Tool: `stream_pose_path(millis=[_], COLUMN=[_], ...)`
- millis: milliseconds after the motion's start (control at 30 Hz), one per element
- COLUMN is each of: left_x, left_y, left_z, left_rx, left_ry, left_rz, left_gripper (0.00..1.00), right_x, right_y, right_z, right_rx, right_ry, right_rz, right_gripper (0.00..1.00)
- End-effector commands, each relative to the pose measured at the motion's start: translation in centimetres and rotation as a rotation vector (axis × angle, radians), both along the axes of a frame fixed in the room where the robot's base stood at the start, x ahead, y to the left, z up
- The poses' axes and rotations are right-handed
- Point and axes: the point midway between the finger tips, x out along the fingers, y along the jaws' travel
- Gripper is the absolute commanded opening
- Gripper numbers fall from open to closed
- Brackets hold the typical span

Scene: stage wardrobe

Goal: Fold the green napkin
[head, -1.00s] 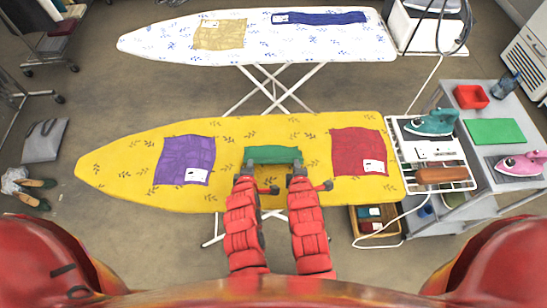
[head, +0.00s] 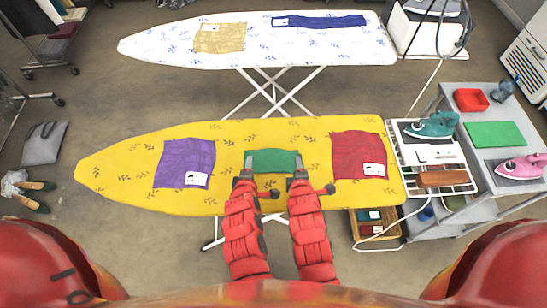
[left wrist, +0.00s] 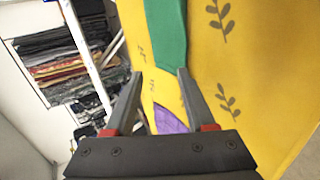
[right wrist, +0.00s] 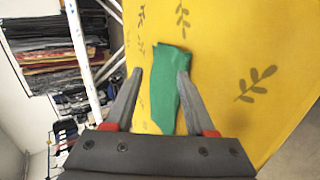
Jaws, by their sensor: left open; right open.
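The green napkin (head: 274,161) lies as a small, flat, wide rectangle on the yellow ironing board (head: 110,171), between the purple and red cloths. My left gripper (head: 247,164) is open at its left end. In the left wrist view the napkin (left wrist: 167,35) extends beyond the open fingertips (left wrist: 160,72), close to the right finger. My right gripper (head: 300,164) is open at its right end. In the right wrist view the napkin (right wrist: 166,95) shows between the open fingers (right wrist: 160,71). Whether the fingers touch the cloth cannot be told.
A purple cloth (head: 184,163) lies left and a red cloth (head: 357,152) right on the board. A teal iron (head: 432,125) stands on the rack at the right end. A white ironing board (head: 165,42) stands behind. The yellow board's left end is clear.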

Motion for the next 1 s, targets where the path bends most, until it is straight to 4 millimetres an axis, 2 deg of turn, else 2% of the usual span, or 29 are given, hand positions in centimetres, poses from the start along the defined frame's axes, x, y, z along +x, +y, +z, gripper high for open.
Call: stream_pose_path(millis=[33,200,400,500,1000], left_x=[-0.4,-2.3,-4.2,-4.9,-5.1], left_y=[-0.1,-0.1,-0.2,-0.1,0.1], left_z=[0.9,3.2,5.9,6.6,6.9], left_rx=[-0.004,-0.003,0.001,0.0,0.001], left_ry=[-0.001,-0.001,-0.005,-0.003,-0.001], left_rz=[0.001,0.0,-0.004,-0.002,0.001], left_gripper=[0.55,0.55,0.55,0.55,0.55], right_x=[-0.3,-2.2,-4.2,-4.7,-5.1], right_y=[0.1,0.1,0.1,0.1,0.0], right_z=[1.1,3.5,5.8,6.7,7.0], right_rx=[-0.001,0.002,-0.001,0.001,0.0], right_ry=[-0.008,-0.007,-0.003,-0.006,-0.002], right_rz=[0.004,0.005,0.004,0.003,0.0], right_gripper=[0.55,0.55,0.55,0.55,0.55])
